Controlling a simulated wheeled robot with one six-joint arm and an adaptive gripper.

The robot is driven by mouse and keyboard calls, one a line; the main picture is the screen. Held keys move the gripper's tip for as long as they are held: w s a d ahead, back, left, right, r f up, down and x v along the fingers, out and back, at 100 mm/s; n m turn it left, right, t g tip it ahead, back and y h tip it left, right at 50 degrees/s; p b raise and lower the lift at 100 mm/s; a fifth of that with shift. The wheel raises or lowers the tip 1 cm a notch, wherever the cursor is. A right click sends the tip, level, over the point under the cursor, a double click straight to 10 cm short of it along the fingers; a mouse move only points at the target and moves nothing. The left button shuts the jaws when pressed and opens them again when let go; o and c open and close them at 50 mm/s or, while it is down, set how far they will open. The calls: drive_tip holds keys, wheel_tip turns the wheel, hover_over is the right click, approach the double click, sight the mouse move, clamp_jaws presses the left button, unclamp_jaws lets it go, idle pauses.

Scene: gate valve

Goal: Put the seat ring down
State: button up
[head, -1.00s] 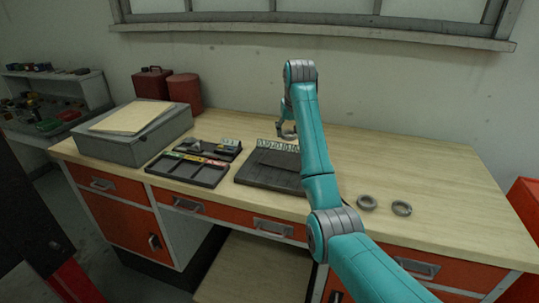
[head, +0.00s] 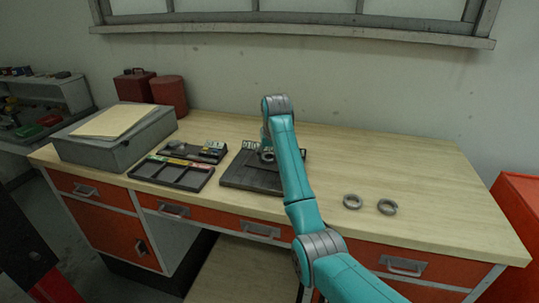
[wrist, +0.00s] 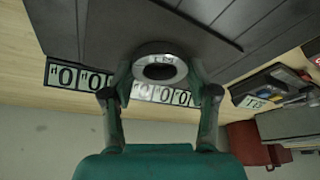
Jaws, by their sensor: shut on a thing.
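My gripper (wrist: 160,82) is shut on a grey metal seat ring (wrist: 160,62), with one finger on either side of it. The ring is held over the dark grey board (wrist: 110,25), close to the row of number plates along its edge. Whether the ring touches the board cannot be told. In the head view the ring (head: 267,155) shows in part at the back of the board (head: 240,182), beside my arm. Two more grey rings (head: 352,201) (head: 387,206) lie on the bench to the right.
The wooden bench (head: 440,195) is clear at the right and back. A black parts tray (head: 187,176) and a smaller tray with small items (head: 208,152) lie left of the board. A grey box (head: 115,145) and red cans (head: 170,95) stand further left.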

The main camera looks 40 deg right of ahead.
drive_tip(key=shift+f, duration=0.1)
drive_tip(key=o, duration=1.3)
